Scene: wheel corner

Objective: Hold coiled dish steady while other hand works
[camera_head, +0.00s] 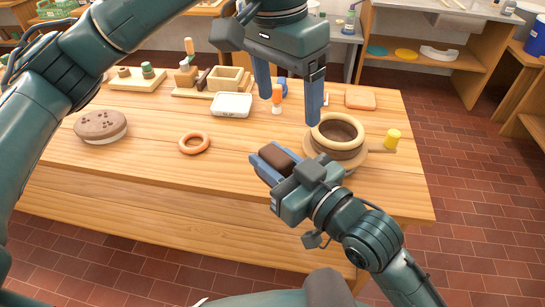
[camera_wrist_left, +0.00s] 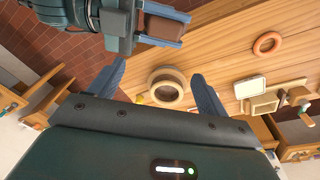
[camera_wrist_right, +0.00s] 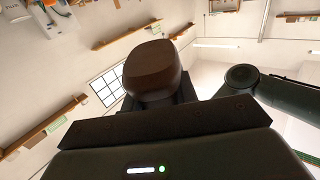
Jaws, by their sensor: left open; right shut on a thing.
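The coiled dish (camera_head: 337,134), with a tan rim coil over a dark brown one, sits on a round wooden wheel (camera_head: 378,150) near the table's right end. It also shows in the left wrist view (camera_wrist_left: 166,86). My left gripper (camera_head: 288,108) is open and empty, pointing down above the table, just behind and left of the dish. In the left wrist view the dish appears between its fingers, apart from them. My right gripper (camera_head: 266,160) is shut on a dark brown block (camera_head: 280,157), left of the dish and in front of it. The block fills the middle of the right wrist view (camera_wrist_right: 152,72).
A yellow knob (camera_head: 393,137) stands at the wheel's right. An orange ring (camera_head: 194,143) and a speckled round slab (camera_head: 101,126) lie to the left. The table's front left is clear.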

